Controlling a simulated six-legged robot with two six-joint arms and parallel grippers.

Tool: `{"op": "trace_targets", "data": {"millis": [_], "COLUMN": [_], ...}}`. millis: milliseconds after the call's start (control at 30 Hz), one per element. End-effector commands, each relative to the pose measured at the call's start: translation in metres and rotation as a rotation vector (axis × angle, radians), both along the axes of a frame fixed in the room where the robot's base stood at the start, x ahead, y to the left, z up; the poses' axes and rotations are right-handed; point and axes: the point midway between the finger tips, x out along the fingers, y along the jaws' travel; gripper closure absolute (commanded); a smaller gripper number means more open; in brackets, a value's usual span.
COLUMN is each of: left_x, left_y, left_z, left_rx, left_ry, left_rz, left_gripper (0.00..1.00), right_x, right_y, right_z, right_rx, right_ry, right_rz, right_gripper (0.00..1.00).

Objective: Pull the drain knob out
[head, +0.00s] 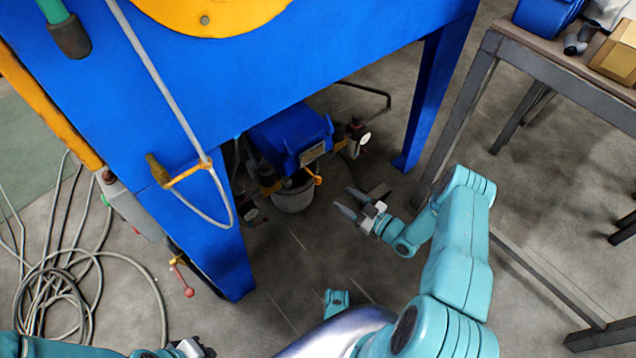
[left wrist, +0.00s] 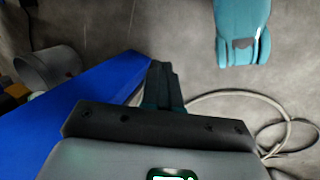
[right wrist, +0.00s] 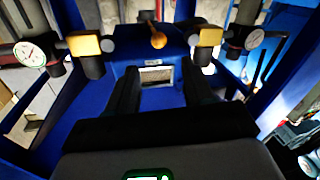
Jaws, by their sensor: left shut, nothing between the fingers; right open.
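A small orange knob (head: 318,180) sits at the front of the blue box unit (head: 290,135) under the big blue machine. In the right wrist view the orange knob (right wrist: 158,40) stands at the far middle of the box, beyond my fingertips. I take it for the drain knob, though no label shows. My right gripper (head: 344,199) is open and empty, to the right of the knob and apart from it. Its two fingers (right wrist: 160,85) frame the box's pale label. My left gripper (head: 205,346) is shut and empty, low at the bottom edge; its fingers (left wrist: 162,85) are together.
A grey bucket (head: 293,196) stands below the blue box. Gauges (head: 364,138) and yellow fittings flank the box. Blue machine legs (head: 215,255) stand left and right. A red-ball lever (head: 188,292) and coiled hoses (head: 60,290) are at left. A metal table (head: 560,65) stands at right.

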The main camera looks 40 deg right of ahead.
Motion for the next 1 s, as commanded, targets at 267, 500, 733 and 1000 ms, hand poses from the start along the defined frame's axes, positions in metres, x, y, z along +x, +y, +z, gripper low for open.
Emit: {"op": "trace_targets", "data": {"millis": [267, 500, 733, 1000], "left_x": [0.013, 0.023, 0.026, 0.026], "left_y": [0.003, 0.005, 0.005, 0.005], "left_z": [-0.023, -0.035, -0.036, -0.036], "left_rx": [0.008, 0.015, 0.017, 0.017], "left_ry": [-0.045, -0.077, -0.086, -0.086], "left_rz": [0.007, 0.011, 0.012, 0.012], "left_gripper": [1.00, 1.00, 1.00, 1.00], "right_x": [0.066, 0.103, 0.113, 0.113], "right_y": [0.018, 0.027, 0.029, 0.029], "right_z": [-0.003, -0.002, 0.000, 0.000], "right_rx": [-0.001, -0.001, 0.002, 0.002], "right_ry": [-0.003, 0.000, 0.001, 0.001], "right_rz": [0.004, 0.000, -0.001, -0.001], "right_gripper": [0.48, 0.48, 0.48, 0.74]}}
